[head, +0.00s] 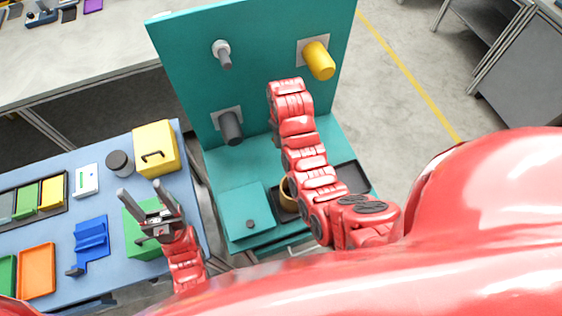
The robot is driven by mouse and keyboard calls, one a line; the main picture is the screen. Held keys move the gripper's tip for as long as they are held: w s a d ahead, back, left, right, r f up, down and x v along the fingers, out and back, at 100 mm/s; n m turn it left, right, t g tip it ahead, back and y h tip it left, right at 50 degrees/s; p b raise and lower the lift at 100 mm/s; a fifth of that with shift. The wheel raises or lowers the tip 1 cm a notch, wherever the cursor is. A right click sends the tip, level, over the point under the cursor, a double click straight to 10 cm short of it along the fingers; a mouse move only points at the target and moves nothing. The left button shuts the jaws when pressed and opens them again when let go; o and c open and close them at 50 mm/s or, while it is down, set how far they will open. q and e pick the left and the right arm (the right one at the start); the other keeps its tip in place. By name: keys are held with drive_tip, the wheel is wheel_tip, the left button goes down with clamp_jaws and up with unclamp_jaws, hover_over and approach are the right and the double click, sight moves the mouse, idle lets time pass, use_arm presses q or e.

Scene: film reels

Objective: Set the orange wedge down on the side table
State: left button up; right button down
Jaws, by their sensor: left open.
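My left gripper (140,190) is open, with its two grey fingers apart above the blue-topped table (120,280) at the left. I see nothing between its fingers. A green block (136,240) lies below and partly behind it. No clear orange wedge shows. The one orange thing is a flat, rimmed tray-like piece (37,270) at the lower left of the blue table. I cannot tell which surface is the side table. My right arm reaches up in front of the teal panel, and its gripper does not show.
A yellow box (155,148) and a dark round knob (119,162) stand behind the left gripper. A blue bracket (92,240) lies to its left. The teal panel (180,60) carries a yellow cylinder (319,61) and grey pegs. Open floor (400,80) lies at the right.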

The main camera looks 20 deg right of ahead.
drive_tip(key=shift+w+f+b, duration=0.1)
drive_tip(key=shift+f+b, duration=0.5)
drive_tip(key=shift+f, duration=0.25)
wheel_tip(320, 180, down, 6)
drive_tip(key=shift+w+r+b, duration=0.1)
drive_tip(key=shift+r+b, duration=0.05)
drive_tip(key=shift+b, duration=0.8)
drive_tip(key=shift+f+p, duration=0.7)
drive_tip(key=shift+f, duration=1.4)
drive_tip(key=shift+f, duration=0.1)
drive_tip(key=c, duration=0.5)
unclamp_jaws()
